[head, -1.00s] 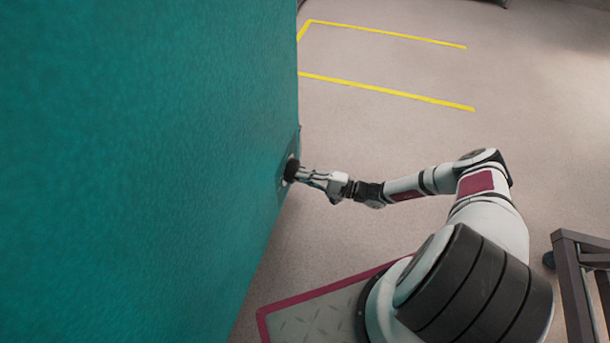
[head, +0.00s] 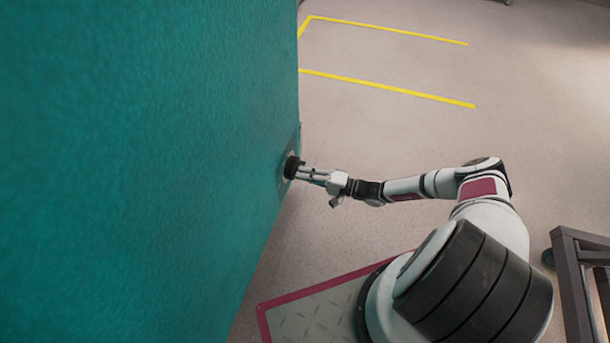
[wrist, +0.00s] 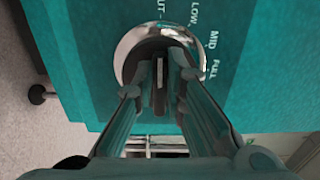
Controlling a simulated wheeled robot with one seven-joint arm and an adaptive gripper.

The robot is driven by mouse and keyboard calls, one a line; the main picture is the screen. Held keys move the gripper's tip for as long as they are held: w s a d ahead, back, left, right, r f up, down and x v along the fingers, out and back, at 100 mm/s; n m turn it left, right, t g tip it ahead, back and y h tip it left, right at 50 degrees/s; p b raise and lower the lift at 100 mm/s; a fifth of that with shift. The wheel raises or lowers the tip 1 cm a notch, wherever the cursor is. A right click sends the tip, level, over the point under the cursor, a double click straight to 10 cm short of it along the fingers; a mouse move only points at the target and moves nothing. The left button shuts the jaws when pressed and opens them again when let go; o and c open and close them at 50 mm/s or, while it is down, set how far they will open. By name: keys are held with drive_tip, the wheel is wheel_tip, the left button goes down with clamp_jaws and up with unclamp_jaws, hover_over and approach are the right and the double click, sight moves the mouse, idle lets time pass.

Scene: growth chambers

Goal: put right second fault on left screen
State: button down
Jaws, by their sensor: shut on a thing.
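A black knob (head: 291,167) sits on the side of the teal cabinet (head: 150,150) in the head view. In the wrist view the dark knob (wrist: 160,88) has a pale line on its grip and a shiny metal ring (wrist: 128,48) around it. White markings beside the ring read "LOW", "MID" and "FULL", and one partly cut off ends in "UT". My gripper (head: 300,172) is shut on the knob, with one finger on each side of its grip in the wrist view (wrist: 160,75). No screen is in view.
Yellow lines (head: 390,91) mark the open floor behind the arm. A dark metal frame (head: 575,275) stands at the right edge. The teal cabinet wall fills the left side of the head view. The floor between is clear.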

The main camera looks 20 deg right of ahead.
drive_tip(key=shift+f, duration=0.1)
drive_tip(key=c, duration=1.6)
unclamp_jaws()
drive_tip(key=shift+c, duration=0.2)
drive_tip(key=v, duration=1.2)
